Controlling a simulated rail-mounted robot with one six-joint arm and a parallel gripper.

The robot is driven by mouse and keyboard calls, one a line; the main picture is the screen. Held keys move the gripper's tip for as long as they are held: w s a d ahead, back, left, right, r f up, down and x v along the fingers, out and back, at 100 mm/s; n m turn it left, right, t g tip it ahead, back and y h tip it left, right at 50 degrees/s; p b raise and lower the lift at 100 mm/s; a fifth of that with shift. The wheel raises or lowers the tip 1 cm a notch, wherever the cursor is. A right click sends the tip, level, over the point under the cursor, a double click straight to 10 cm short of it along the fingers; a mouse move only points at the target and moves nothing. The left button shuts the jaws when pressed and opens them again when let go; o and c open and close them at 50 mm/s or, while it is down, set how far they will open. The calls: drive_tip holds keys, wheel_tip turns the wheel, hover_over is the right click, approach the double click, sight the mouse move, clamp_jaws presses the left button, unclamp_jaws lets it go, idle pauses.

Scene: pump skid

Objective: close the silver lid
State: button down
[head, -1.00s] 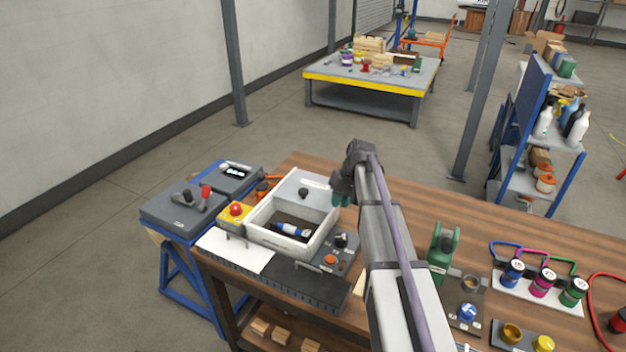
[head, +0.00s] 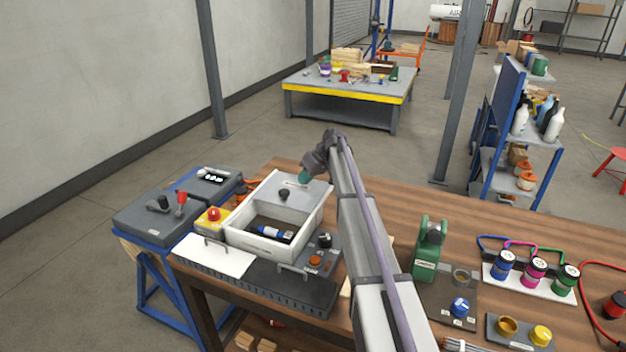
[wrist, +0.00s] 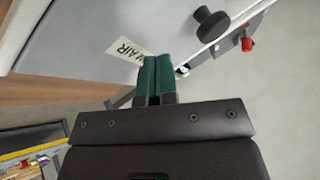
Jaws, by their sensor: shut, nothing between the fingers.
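The silver lid (head: 304,193) is a flat grey panel with a black knob (head: 284,194), covering the back part of a white box (head: 275,248). The front part of the box is open, and a blue and white bottle (head: 275,233) lies inside. My gripper (head: 305,176) is at the lid's rear part, behind the knob. In the wrist view my gripper's green fingers (wrist: 157,75) are together and empty, over the lid (wrist: 90,35) beside a label reading "M AIR". The knob (wrist: 212,24) is to the upper right of the fingertips. I cannot tell whether they touch the lid.
A yellow box with a red button (head: 213,216) stands left of the white box. A grey panel with a black knob (head: 323,241) is at its right. A green machine (head: 428,250) stands right of my arm. The bench behind the lid looks clear.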

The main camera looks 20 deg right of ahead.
sight(295, 196)
drive_tip(key=shift+s+a+f, duration=0.2)
drive_tip(key=shift+a, duration=0.5)
drive_tip(key=shift+s+a+f, duration=0.2)
drive_tip(key=shift+a, duration=0.5)
drive_tip(key=shift+s+a+f, duration=0.2)
drive_tip(key=shift+a, duration=0.5)
drive_tip(key=shift+s, duration=0.1)
drive_tip(key=s+a, duration=1.1)
drive_tip(key=s, duration=0.1)
drive_tip(key=shift+a, duration=0.15)
drive_tip(key=shift+s, duration=0.1)
drive_tip(key=d+r+p, duration=0.8)
drive_tip(key=d+p, duration=0.1)
drive_tip(key=shift+r, duration=0.4)
